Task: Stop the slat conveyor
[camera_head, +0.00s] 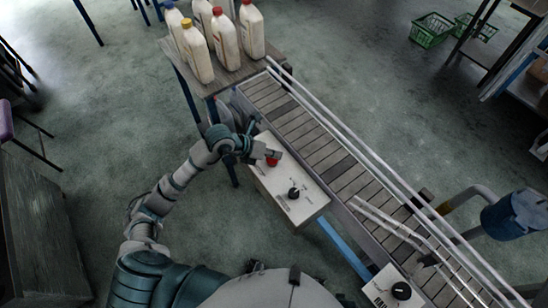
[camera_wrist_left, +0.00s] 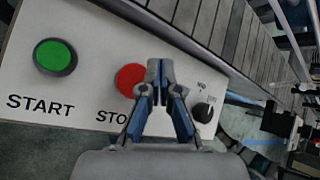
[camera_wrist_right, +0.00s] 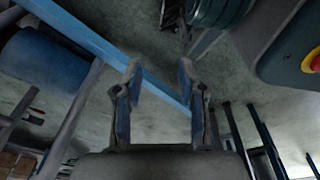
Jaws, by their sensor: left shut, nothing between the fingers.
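The slat conveyor (camera_head: 310,135) runs diagonally through the head view, with a white control box (camera_head: 312,205) along its near side. In the left wrist view the box carries a green START button (camera_wrist_left: 55,57), a red button (camera_wrist_left: 130,78) with a partly hidden label beginning "STO", and a black knob (camera_wrist_left: 203,112). My left gripper (camera_wrist_left: 160,68) is shut and empty, its fingertips over the right edge of the red button. Whether they touch it I cannot tell. In the head view the gripper (camera_head: 272,151) partly covers the red button. My right gripper (camera_wrist_right: 160,69) is open and empty.
Several white bottles (camera_head: 226,40) with coloured caps stand on a table at the conveyor's far end. A second white box with a black knob (camera_head: 401,291) sits at the lower right. Metal guide rails (camera_head: 345,145) run along the conveyor. Green baskets (camera_head: 431,30) lie on the floor.

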